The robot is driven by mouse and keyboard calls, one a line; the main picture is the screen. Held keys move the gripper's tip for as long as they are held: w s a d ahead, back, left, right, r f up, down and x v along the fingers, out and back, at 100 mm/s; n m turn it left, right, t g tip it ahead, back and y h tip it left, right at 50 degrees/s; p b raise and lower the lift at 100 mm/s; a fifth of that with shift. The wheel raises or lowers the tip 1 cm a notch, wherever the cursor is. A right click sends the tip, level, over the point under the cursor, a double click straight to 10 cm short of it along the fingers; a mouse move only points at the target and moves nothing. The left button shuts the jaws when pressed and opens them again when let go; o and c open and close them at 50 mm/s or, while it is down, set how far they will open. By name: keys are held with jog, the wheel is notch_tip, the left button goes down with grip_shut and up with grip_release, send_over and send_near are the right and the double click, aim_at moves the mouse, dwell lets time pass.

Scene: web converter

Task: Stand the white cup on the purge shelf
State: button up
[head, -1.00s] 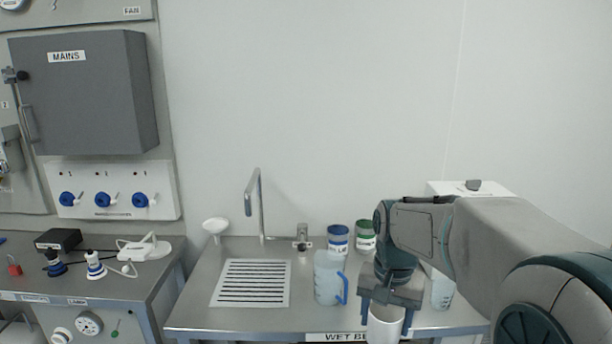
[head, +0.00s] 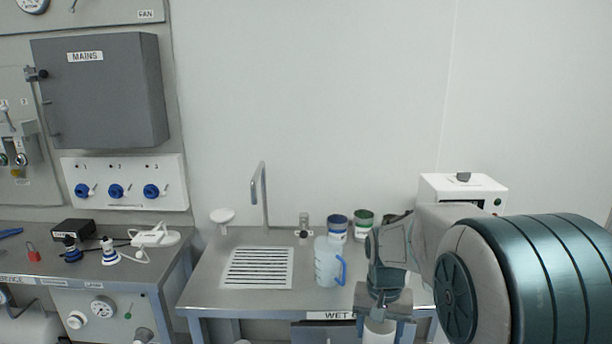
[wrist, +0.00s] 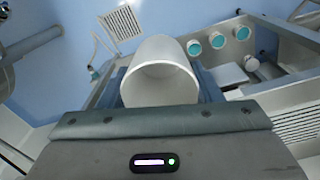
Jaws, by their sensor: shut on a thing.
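The white cup (head: 379,331) is held between the fingers of my gripper (head: 382,322), low in front of the wet bench at the bottom of the head view. In the wrist view the cup (wrist: 160,75) sits between the two fingers of my gripper (wrist: 160,88), and I see into its open mouth. The cup's lower part is cut off by the frame edge in the head view. I cannot pick out a purge shelf for certain in either view.
The wet bench (head: 210,298) holds a clear jug with a blue handle (head: 327,264), a drain grille (head: 258,268), a tap (head: 262,195), a blue-labelled tub (head: 337,229) and a green-labelled tub (head: 363,226). A white machine (head: 462,188) stands behind my arm. A second bench (head: 120,275) is at left.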

notch_tip(320, 180, down, 19)
jog(key=w+n, duration=0.3)
